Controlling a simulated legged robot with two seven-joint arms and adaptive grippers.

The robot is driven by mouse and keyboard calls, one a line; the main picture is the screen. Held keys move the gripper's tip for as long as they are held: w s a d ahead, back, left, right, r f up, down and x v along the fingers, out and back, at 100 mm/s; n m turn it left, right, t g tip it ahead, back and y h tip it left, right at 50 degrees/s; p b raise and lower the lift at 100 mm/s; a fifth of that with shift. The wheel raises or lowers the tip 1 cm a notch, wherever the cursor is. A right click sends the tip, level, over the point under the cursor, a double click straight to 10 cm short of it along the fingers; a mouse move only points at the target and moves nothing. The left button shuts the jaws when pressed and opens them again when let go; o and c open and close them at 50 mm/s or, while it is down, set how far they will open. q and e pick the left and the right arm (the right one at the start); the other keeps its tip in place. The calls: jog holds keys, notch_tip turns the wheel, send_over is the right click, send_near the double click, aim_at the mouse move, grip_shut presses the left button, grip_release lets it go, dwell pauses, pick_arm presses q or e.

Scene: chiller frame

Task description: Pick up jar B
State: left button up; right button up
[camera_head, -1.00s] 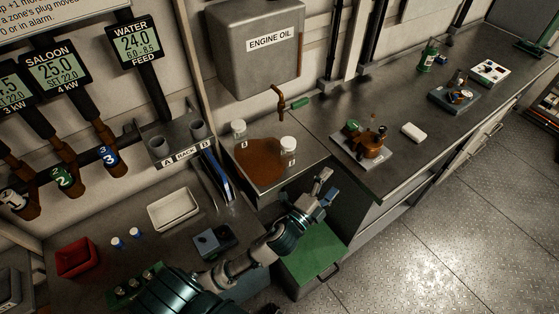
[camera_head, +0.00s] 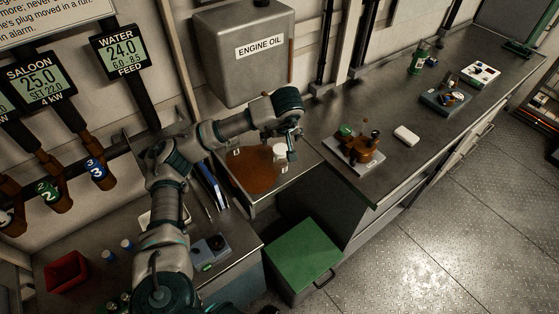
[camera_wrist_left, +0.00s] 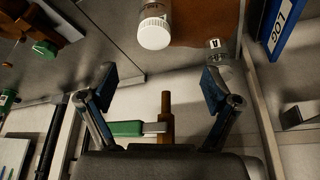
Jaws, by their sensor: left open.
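A white-lidded jar (camera_head: 279,150), which I take to be jar B, stands on the worktop at the right edge of a brown patch. Its label is not legible. In the left wrist view its ribbed white lid (camera_wrist_left: 154,32) shows beyond the fingertips, left of centre. A clear jar with an A label (camera_wrist_left: 215,45) stands beside it; the arm mostly hides this jar in the head view. My left gripper (camera_head: 287,141) is over the white-lidded jar's area, open and empty. Its two fingers (camera_wrist_left: 160,82) are wide apart, not around the jar. My right gripper is out of view.
A brown tap with a green handle (camera_wrist_left: 155,128) is close to my left gripper, under the engine oil tank (camera_head: 243,55). The blue log binder (camera_head: 213,186) stands left of the brown patch (camera_head: 250,174). A green-topped box (camera_head: 302,255) is below on the floor.

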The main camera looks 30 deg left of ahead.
aim_at(280, 152)
pick_arm(q)
jog(key=x, duration=1)
jog(key=shift+w+d+f, duration=0.15)
jog(key=shift+d+f, duration=0.05)
jog(key=shift+f, duration=0.1)
jog(key=shift+w+a+f, duration=0.1)
jog(key=shift+a+f, duration=0.1)
jog(key=shift+f, duration=0.3)
jog(key=x, duration=0.5)
jog(key=shift+d+f+p, duration=0.15)
jog(key=shift+d+p, duration=0.1)
jog(key=shift+p, duration=0.15)
jog(key=shift+c, duration=0.9)
jog(key=c, duration=0.8)
jog(key=shift+c, duration=1.3)
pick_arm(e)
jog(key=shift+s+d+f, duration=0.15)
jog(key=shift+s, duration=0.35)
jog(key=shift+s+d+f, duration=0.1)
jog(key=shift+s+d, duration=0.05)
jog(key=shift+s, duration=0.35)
